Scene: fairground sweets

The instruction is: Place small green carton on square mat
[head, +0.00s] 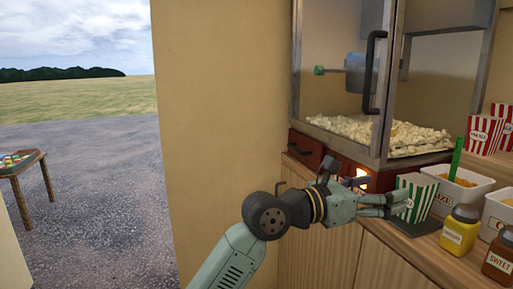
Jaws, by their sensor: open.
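The small green carton (421,193), striped green and white with a zigzag top, stands upright on the counter at the right. A dark square mat (424,230) shows under and in front of its base, and the carton appears to stand on it. My gripper (404,203) is open, its fingers pointing right at the carton's left side. The fingertips overlap the carton's left edge in the picture; I cannot tell whether they touch it. My fingers hide part of the carton's lower left and the mat's far left.
A glass popcorn machine (367,150) stands behind. White tubs, one (462,190) holding a green scoop, a yellow-labelled bottle (459,232) and a brown bottle (498,262) crowd the right. Red striped cartons (483,134) stand behind them. Open ground lies left, beyond the wall.

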